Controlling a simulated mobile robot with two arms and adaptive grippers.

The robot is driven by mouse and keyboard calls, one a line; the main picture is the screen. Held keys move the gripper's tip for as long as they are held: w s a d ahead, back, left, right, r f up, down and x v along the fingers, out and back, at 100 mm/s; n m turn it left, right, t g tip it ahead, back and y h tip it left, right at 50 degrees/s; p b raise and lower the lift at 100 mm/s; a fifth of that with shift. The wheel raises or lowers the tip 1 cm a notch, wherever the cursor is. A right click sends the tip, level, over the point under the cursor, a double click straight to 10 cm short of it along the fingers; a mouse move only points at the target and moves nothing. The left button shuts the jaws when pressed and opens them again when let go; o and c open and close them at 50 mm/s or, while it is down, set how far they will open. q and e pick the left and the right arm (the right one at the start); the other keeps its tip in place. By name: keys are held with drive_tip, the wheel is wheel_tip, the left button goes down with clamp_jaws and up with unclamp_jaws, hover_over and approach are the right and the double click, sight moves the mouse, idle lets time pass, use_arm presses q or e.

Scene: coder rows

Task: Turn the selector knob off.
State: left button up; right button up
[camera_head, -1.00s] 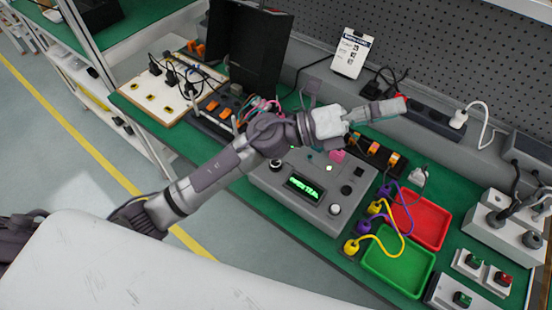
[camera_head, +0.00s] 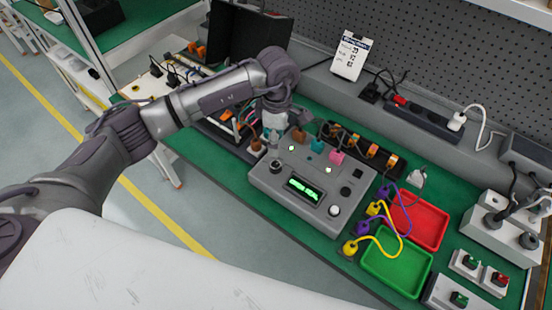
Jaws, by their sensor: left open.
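A grey control box (camera_head: 262,180) sits on the green bench top. It has a green lit display (camera_head: 303,188), a dark round knob (camera_head: 276,167) at its left end and a pale round knob (camera_head: 334,210) near its front right. I cannot tell which is the selector knob or read its setting. My left gripper (camera_head: 271,136) points down over the box's back left corner, just behind the dark knob and apart from it. It is open; its fingertips are small and partly hidden. My right gripper is not in view.
An orange-switched strip (camera_head: 372,151) lies behind. Red (camera_head: 430,217) and green (camera_head: 376,265) trays with coloured cables lie to the right. A black panel (camera_head: 262,36) stands behind my arm.

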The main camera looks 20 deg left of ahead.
sight(276, 164)
use_arm(q)
drive_tip(key=f, duration=0.3)
drive_tip(key=f+p, duration=0.1)
drive_tip(key=f, duration=0.5)
drive_tip(key=shift+s+f+p, duration=0.1)
drive_tip(key=shift+s+p, duration=0.2)
drive_tip(key=shift+p, duration=0.1)
clamp_jaws()
